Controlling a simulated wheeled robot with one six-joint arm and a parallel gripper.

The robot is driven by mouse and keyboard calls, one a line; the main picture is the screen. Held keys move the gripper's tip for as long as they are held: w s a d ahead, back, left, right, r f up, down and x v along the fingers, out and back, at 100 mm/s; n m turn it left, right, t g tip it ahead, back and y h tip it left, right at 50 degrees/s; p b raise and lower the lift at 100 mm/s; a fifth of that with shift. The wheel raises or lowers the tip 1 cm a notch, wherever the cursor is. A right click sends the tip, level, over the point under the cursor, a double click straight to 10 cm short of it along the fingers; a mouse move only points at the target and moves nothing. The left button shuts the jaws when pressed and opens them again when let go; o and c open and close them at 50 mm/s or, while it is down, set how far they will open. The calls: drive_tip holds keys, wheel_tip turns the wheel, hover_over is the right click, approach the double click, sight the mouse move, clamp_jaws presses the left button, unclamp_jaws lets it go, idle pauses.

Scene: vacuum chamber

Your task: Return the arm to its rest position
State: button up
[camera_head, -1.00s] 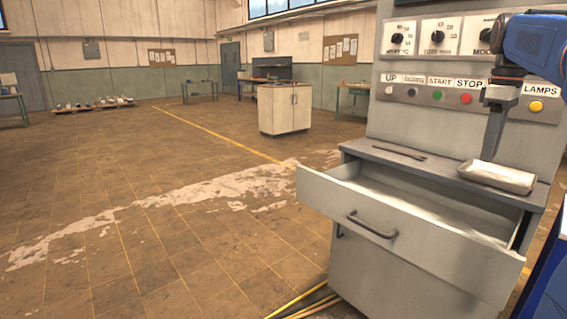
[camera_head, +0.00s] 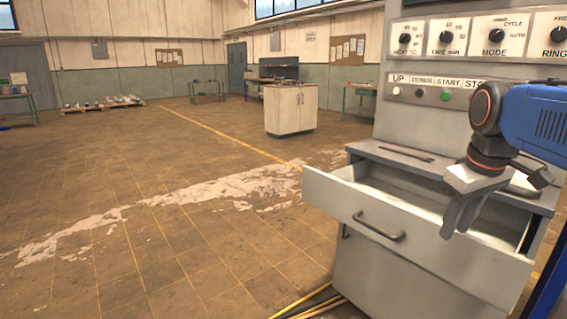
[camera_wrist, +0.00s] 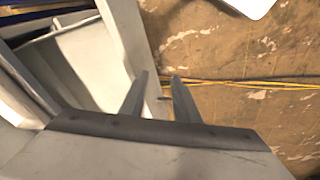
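My gripper (camera_head: 455,228) hangs at the end of my blue arm (camera_head: 535,122), in front of the control cabinet and over the front right of the open drawer. Its two fingers point down, with a gap between them and nothing held. They also show apart in the wrist view (camera_wrist: 160,78). In that view the fingertips are seen over the drawer's edge (camera_wrist: 128,40), with the floor beyond. I cannot tell whether they touch it.
The drawer (camera_head: 415,243) is pulled out and looks empty where visible. A thin dark tool (camera_head: 405,152) lies there too. Cables (camera_head: 310,303) run along the floor. Open floor (camera_head: 150,220) lies left.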

drive_tip(key=s+a+f+m+t, duration=0.1)
drive_tip(key=s+a+f, duration=0.2)
drive_tip(key=s+f, duration=0.2)
drive_tip(key=s+a+f+m+t, duration=0.1)
drive_tip(key=s+a+f, duration=0.3)
drive_tip(key=f, duration=0.7)
drive_tip(key=shift+s+f+m+y, duration=0.15)
drive_tip(key=shift+s+m+y, duration=0.15)
drive_tip(key=shift+s+m, duration=0.7)
drive_tip(key=shift+s+n, duration=0.25)
drive_tip(key=shift+n, duration=0.05)
drive_tip(key=shift+c, duration=0.6)
